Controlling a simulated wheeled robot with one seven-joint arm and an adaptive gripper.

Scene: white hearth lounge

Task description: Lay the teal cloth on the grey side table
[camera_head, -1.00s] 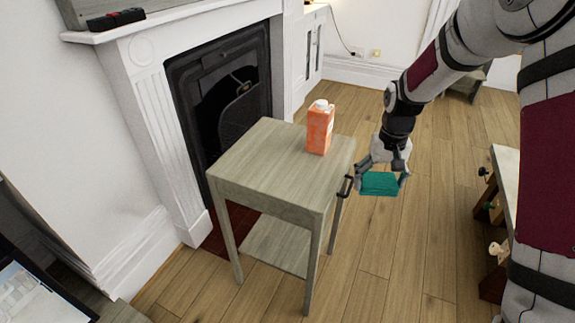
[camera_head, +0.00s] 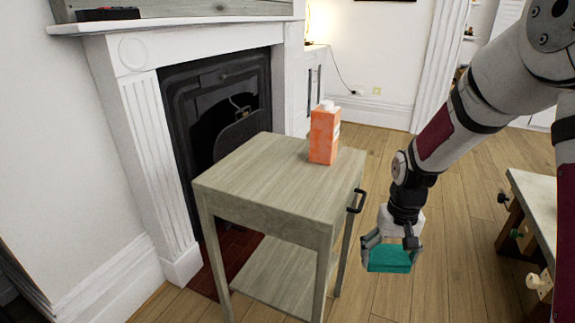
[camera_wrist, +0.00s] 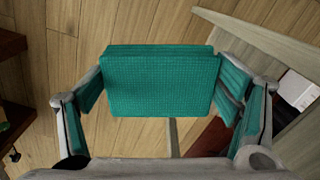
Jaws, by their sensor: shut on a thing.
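The teal cloth (camera_head: 389,259) is a folded, flat block held in my gripper (camera_head: 391,250). My gripper is shut on it, one finger at each side, and the cloth hangs over the floor to the right of the table. The cloth also fills the middle of the wrist view (camera_wrist: 160,82), between the fingers. The grey side table (camera_head: 255,178) stands left of my gripper, with a lower shelf and a dark handle on its right side. The cloth is apart from the table and appears lower than its top.
An orange carton (camera_head: 323,136) with a white cap stands at the tabletop's back right. The front and left of the top are bare. A white fireplace (camera_head: 140,120) is behind the table. A workbench (camera_head: 540,200) stands at the right.

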